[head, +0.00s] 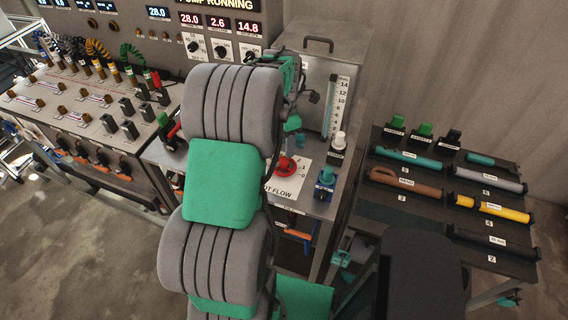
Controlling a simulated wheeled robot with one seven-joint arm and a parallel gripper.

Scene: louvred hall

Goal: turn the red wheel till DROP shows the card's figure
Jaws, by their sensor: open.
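The red wheel (287,166) sits on a white plate with a scale, at the right end of the metal bench; the visible part of its label reads "OT FLOW". My arm stands in front of its left side and covers part of the label. Red readouts on the panel show 28.0 (190,19), 2.6 (217,23) and 14.8 (248,27). Their small captions are too blurred to tell which is DROP. No card with a figure can be made out.
A blue valve (326,182) and a white-topped knob (338,143) stand right of the wheel. A steel tank (310,63) with a level gauge (337,105) is behind. A dark rack (420,211) of coloured cylinders stands at right. Bare floor (70,235) shows at lower left.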

